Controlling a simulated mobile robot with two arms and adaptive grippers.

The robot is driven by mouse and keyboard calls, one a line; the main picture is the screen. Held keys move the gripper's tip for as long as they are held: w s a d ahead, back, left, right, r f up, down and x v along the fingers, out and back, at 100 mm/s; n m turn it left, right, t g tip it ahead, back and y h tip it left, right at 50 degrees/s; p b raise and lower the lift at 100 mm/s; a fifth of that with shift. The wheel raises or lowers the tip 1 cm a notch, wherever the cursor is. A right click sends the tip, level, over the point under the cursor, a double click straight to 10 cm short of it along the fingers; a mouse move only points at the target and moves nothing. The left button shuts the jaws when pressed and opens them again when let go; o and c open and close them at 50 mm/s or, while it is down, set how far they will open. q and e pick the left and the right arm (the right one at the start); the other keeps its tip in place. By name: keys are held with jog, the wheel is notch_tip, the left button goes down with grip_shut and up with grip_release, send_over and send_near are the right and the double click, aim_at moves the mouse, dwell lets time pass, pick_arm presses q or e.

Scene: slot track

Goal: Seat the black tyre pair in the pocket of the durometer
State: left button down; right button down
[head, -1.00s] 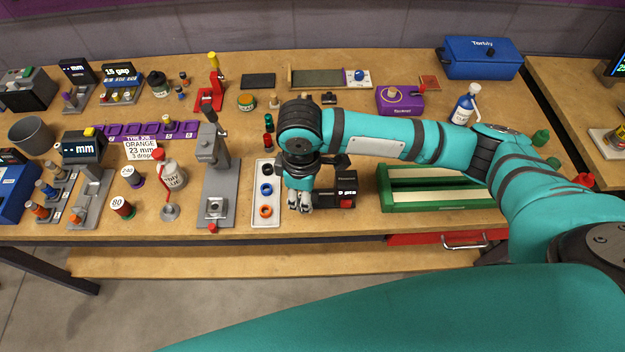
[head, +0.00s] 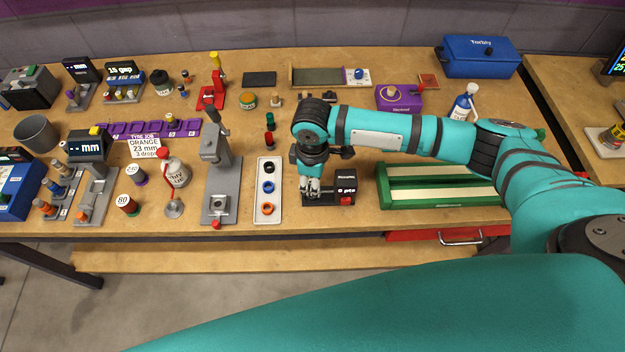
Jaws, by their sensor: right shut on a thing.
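The durometer (head: 342,187) is a small black unit with a display reading "0 pts" and a red button, right of a pale tray. My right gripper (head: 311,193) points down over its left part, fingers shut. The thing between them is small and mostly hidden; from its place I take it for the black tyre pair, but I cannot make out its shape. The fingers and wrist hide the pocket, so I cannot tell whether the piece touches it. My left gripper is not in view.
The pale tray (head: 268,217) just left holds a blue ring (head: 268,187), an orange ring (head: 267,209) and a dark round spot at its far end. A grey lever press (head: 218,180) stands further left. A green-framed box (head: 440,203) lies right.

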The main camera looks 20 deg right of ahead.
jog(key=c, duration=1.2)
grip_release()
jog(key=shift+o, duration=0.2)
notch_tip(320, 180, up, 12)
jog(key=b, duration=0.2)
jog(key=shift+r, duration=0.15)
